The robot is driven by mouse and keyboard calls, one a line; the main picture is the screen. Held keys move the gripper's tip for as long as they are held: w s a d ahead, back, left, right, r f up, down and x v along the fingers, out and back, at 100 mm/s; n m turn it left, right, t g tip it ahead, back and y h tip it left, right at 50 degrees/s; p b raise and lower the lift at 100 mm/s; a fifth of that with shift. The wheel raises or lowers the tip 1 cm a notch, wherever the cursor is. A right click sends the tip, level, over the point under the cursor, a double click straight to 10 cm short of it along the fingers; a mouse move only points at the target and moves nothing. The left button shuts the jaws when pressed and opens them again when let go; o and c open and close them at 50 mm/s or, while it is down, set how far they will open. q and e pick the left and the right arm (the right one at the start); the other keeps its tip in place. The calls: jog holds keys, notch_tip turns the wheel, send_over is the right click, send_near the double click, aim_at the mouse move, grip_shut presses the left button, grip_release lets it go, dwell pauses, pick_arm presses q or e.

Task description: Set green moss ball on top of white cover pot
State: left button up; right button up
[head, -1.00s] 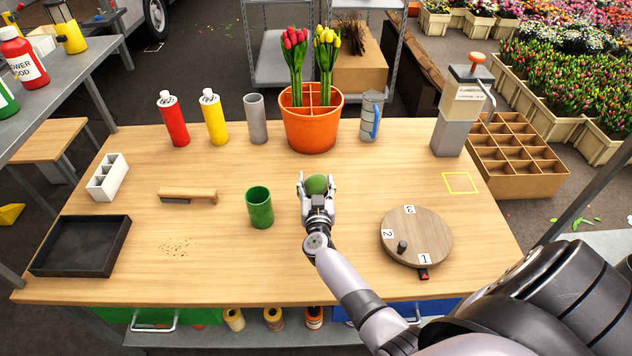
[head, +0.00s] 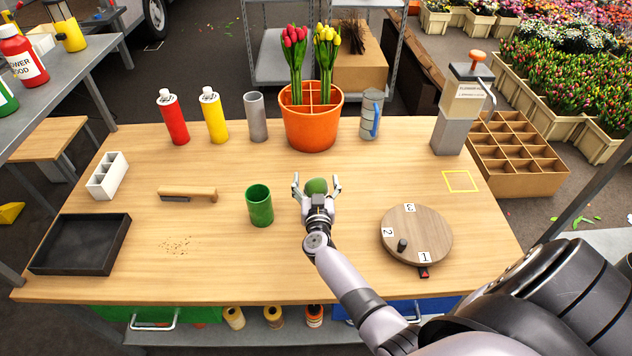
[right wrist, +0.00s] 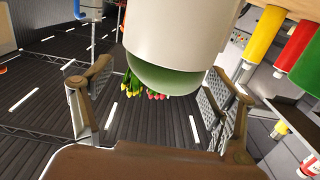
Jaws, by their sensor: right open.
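The green moss ball (head: 317,186) shows between the fingers of my right gripper (head: 317,187) in the head view, near the middle of the table. In the right wrist view, which is upside down, the moss ball (right wrist: 172,78) sits at the mouth of the white cover pot (right wrist: 185,30), its rounded top showing past the rim. My right gripper (right wrist: 160,95) is open there, with one finger on each side and a visible gap to the ball. In the head view the pot is hidden behind my gripper and the ball. My left gripper is not in view.
A green cup (head: 260,207) stands left of my right gripper. A round wooden turntable (head: 430,228) lies to the right. An orange pot (head: 310,130) with tulips, red (head: 173,118) and yellow (head: 213,116) bottles and a grey cylinder (head: 256,118) stand behind. The front-middle table is clear.

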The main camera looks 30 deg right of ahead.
jog(key=v, duration=1.2)
dwell(0.4)
